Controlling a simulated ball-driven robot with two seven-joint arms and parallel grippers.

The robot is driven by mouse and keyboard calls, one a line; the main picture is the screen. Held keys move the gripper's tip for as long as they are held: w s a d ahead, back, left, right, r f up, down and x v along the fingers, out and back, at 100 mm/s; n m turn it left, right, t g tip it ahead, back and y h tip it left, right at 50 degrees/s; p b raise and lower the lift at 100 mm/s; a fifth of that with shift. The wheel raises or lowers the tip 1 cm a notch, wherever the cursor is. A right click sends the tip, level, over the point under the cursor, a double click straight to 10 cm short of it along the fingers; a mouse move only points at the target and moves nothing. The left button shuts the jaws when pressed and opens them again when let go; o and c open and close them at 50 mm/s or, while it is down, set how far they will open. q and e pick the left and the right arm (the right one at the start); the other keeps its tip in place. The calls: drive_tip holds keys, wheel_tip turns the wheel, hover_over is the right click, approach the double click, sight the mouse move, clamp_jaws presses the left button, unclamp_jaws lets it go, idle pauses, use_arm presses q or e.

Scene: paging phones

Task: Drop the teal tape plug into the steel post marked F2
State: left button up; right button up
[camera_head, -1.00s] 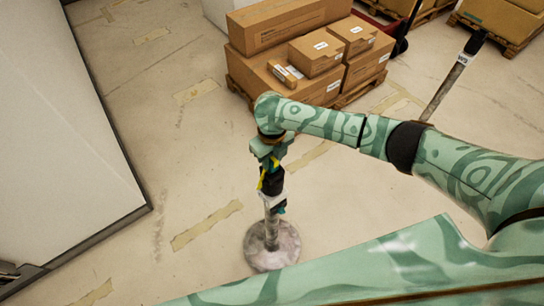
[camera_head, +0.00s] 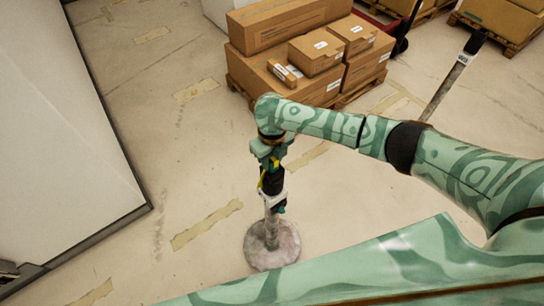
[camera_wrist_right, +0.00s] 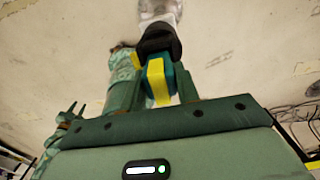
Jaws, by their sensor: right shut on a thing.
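My right gripper (camera_head: 268,158) is above a steel post (camera_head: 271,228) that stands on a round base. It is shut on the teal tape plug (camera_wrist_right: 173,78), which has yellow parts and shows between the fingers in the right wrist view. The black top (camera_wrist_right: 158,40) of the post is just beyond the plug there. The plug overlaps this top in the picture; I cannot tell how far it is in. The post's white label (camera_head: 272,198) is too small to read in the head view.
Another post (camera_head: 446,90) with a black top and a label leans in the picture at the right. Cardboard boxes (camera_head: 280,68) on a pallet stand behind. A large white panel (camera_head: 60,150) is at the left. The floor around the near post is clear.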

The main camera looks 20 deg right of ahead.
drive_tip(key=shift+f+b, duration=0.35)
drive_tip(key=shift+f, duration=0.2)
drive_tip(key=shift+r, duration=0.2)
drive_tip(key=shift+r+p, duration=0.65)
drive_tip(key=shift+p, duration=0.25)
idle(0.4)
drive_tip(key=shift+f+b, duration=0.45)
drive_tip(key=shift+f, duration=0.35)
drive_tip(key=o, duration=0.7)
